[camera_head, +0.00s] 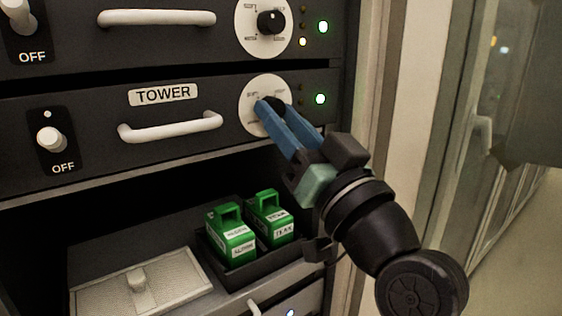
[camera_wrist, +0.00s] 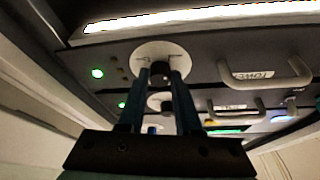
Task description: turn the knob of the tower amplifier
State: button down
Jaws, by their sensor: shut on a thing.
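The tower amplifier (camera_head: 100,112) is a dark rack unit with a "TOWER" label, a white handle and a toggle switch at its left end marked OFF. Its black knob (camera_head: 277,104) sits on a white round dial (camera_head: 247,117) at the right. My gripper (camera_head: 271,107) has blue fingers that are shut on the knob from the front right. The fingers hide part of the dial and its markings. In the wrist view the knob (camera_wrist: 159,69) shows between the two fingertips, and the dial (camera_wrist: 172,48) shows behind it. A green light (camera_head: 320,99) glows beside the dial.
Another amplifier (camera_head: 150,44) with its own knob (camera_head: 271,21) and handle is above. A pale cabinet frame (camera_head: 397,100) rises at the right.

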jog(key=n+y+b, duration=0.1)
jog(key=n+b, duration=0.1)
jog(key=n+g+y+b, duration=0.1)
jog(key=b, duration=0.1)
jog(key=shift+w+d+f+n, duration=0.1)
jog(key=shift+f+n, duration=0.05)
jog(key=shift+n, duration=0.25)
jog(key=c, duration=0.6)
grip_release()
jog(key=b+v, duration=0.1)
jog(key=v, duration=1.2)
jog(key=shift+r, duration=0.25)
